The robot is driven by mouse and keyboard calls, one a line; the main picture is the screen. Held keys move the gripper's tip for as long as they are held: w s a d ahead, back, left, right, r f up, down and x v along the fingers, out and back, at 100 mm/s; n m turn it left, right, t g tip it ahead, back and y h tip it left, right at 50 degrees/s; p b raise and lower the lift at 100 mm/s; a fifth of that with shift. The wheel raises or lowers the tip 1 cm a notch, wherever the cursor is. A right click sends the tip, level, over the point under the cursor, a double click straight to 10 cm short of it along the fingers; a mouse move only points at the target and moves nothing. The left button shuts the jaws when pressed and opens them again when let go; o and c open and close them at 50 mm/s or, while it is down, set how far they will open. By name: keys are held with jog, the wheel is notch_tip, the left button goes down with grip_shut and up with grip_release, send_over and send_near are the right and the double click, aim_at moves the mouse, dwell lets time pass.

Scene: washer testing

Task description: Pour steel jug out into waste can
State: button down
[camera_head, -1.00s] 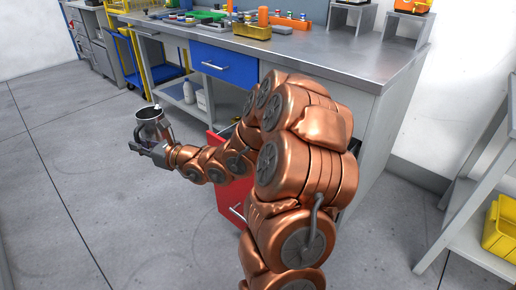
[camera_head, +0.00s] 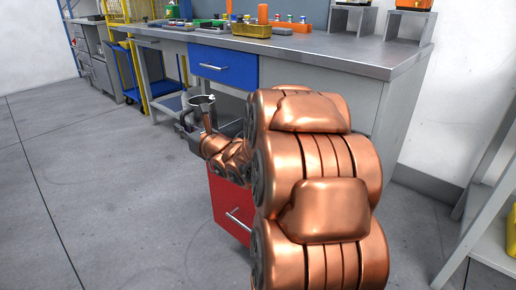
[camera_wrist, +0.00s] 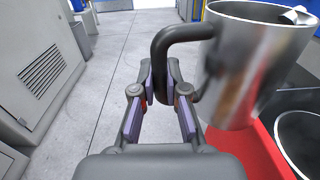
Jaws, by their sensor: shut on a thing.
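The steel jug (camera_wrist: 250,70) is a shiny metal cup with a dark handle, held upright or nearly so. It also shows in the head view (camera_head: 203,108). My gripper (camera_wrist: 165,78) is shut on the handle, to the left of the jug's body; it is small and partly covered in the head view (camera_head: 186,126). Something small and white shows at the jug's rim. A dark round opening (camera_wrist: 302,140), perhaps the waste can, is at the lower right of the wrist view, below and right of the jug. It is cut off by the frame edge.
A blue drawer (camera_head: 222,66) is in the bench front. A shelf (camera_head: 490,215) stands at the right. The floor (camera_head: 110,180) at the left is clear.

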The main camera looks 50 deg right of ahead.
aim_at(202, 124)
jog(key=shift+s+d+m+h+b, duration=0.3)
jog(key=shift+s+d+h+b, duration=0.2)
jog(key=shift+d+b, duration=0.25)
jog(key=shift+s+d+m+h+b, duration=0.3)
jog(key=shift+s+d+h+b, duration=0.25)
jog(key=shift+d, duration=0.3)
jog(key=shift+s+d+m+h+b, duration=0.35)
jog(key=shift+s+d+b, duration=0.2)
jog(key=shift+d+b, duration=0.25)
